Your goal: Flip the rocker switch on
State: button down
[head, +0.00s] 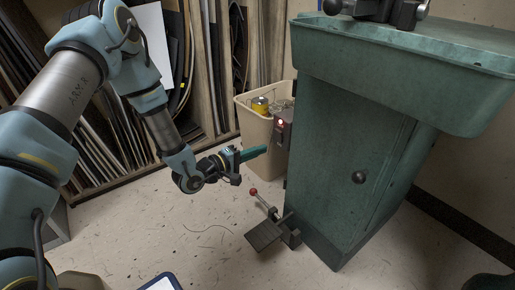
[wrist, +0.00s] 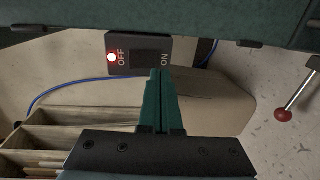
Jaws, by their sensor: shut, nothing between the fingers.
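The switch box (head: 283,133) is a small dark box on the left side of the green machine (head: 345,150), with a glowing red light. In the wrist view its face (wrist: 140,66) reads OFF on the left and ON on the right, with the red light beside OFF. The dark rocker (wrist: 146,57) lies between the words; which side is pressed in is too dark to tell. My gripper (head: 263,149) is shut and empty, its green fingers pointing at the box. In the wrist view the fingertips (wrist: 160,73) appear just below the rocker; I cannot tell whether they touch.
A beige bin (head: 256,128) holding a yellow can (head: 260,105) stands behind the fingers. A foot pedal (head: 266,234) with a red-knobbed lever (head: 254,192) is on the floor below. Wooden racks of sheets (head: 200,70) stand at the back. The machine's green tray (head: 400,70) overhangs at upper right.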

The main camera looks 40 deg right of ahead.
jog(key=a+f+p, duration=0.1)
jog(key=a+p, duration=0.1)
jog(key=a, duration=0.7)
jog(key=shift+w+f, duration=0.2)
jog(key=shift+w, duration=0.05)
jog(key=shift+a, duration=0.1)
